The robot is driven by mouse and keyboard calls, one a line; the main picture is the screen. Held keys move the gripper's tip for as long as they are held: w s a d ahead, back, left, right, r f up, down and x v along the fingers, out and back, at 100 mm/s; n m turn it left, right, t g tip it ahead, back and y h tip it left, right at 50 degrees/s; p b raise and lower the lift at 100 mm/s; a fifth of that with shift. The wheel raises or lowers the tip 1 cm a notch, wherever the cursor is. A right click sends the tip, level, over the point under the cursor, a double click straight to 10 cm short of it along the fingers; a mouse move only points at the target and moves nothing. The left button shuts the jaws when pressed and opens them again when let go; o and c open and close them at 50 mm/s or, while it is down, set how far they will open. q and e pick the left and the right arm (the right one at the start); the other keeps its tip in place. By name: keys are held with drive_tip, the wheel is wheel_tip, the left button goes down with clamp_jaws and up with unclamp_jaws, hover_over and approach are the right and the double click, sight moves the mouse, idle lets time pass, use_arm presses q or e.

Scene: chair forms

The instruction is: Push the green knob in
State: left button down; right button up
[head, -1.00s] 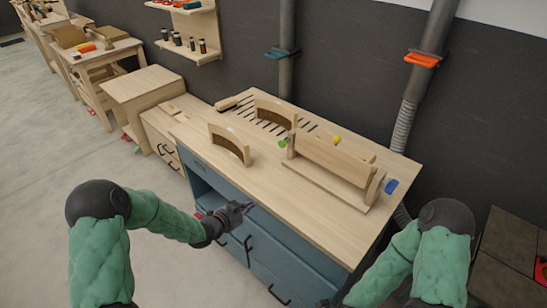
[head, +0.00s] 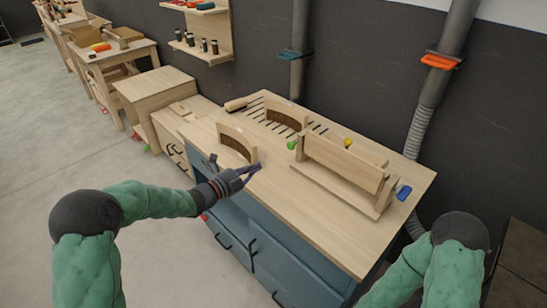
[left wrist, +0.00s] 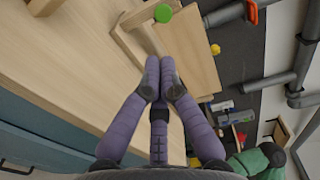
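The green knob (head: 292,144) sticks out at the left end of the wooden form (head: 343,162) on the workbench. It also shows as a green disc in the left wrist view (left wrist: 163,13), near the top edge. My left gripper (head: 256,170) is over the bench's front edge, to the left of the knob and nearer to me, clearly apart from it. In the left wrist view its purple fingers (left wrist: 160,78) come together at the tips with nothing between them. My right arm shows at the lower right of the head view, but its gripper is out of view.
A blue knob (head: 403,192) is at the form's right end and a yellow knob (head: 348,143) behind it. Two curved wooden pieces (head: 237,143) (head: 286,117) stand left of the form. The bench top (head: 300,205) in front of the form is clear.

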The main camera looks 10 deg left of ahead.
sight(289, 148)
use_arm(q)
drive_tip(key=b+x, duration=0.2)
drive_tip(key=x, duration=1)
drive_tip(key=shift+w+d+f+b, duration=0.1)
drive_tip(key=shift+d+f+b, duration=0.1)
drive_tip(key=shift+b, duration=0.2)
drive_tip(key=shift+w+d, duration=0.4)
drive_tip(key=shift+w, duration=0.15)
drive_tip(key=shift+b+x, duration=0.6)
drive_tip(key=shift+x, duration=0.75)
drive_tip(key=shift+s+a+r, duration=0.1)
drive_tip(key=shift+r, duration=0.1)
